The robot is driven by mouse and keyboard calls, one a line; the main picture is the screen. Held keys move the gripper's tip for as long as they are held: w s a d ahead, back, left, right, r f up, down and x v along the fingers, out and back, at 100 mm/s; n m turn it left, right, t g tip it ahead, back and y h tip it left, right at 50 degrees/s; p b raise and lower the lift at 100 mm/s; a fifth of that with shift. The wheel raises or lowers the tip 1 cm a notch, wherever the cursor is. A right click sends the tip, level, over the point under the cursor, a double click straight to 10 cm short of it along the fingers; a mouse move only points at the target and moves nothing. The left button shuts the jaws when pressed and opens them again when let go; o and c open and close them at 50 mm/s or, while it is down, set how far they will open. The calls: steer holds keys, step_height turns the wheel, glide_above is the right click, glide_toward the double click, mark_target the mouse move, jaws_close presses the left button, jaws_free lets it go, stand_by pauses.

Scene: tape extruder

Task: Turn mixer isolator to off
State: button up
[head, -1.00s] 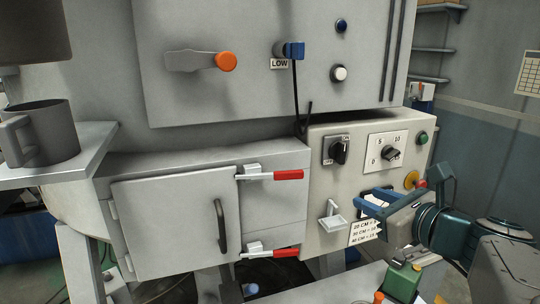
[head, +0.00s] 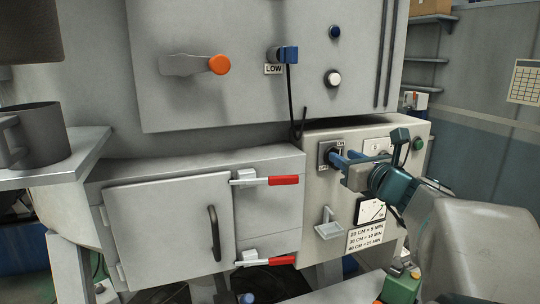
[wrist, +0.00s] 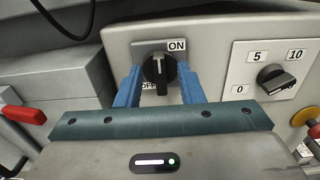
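The mixer isolator is a black rotary knob (wrist: 159,72) on a pale control panel (wrist: 118,48), with ON at its upper right and OFF at its lower left. Its handle stands roughly upright in the wrist view; I cannot tell which label it is set to. In the head view the isolator (head: 326,151) is partly covered by my gripper. My gripper (wrist: 160,84) is open, with one blue finger on each side of the knob. Small gaps show between fingers and knob, so it does not look gripped.
A dial marked 0, 5 and 10 (wrist: 276,78) sits right of the isolator. A green button (head: 418,144) is at the panel's right. Red-handled latches (head: 283,180) and a cabinet door (head: 165,235) are at left. A black cable (head: 291,100) hangs above the panel.

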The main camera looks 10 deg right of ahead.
steer(key=shift+w+a, duration=0.15)
steer(key=shift+w, duration=0.65)
jaws_close()
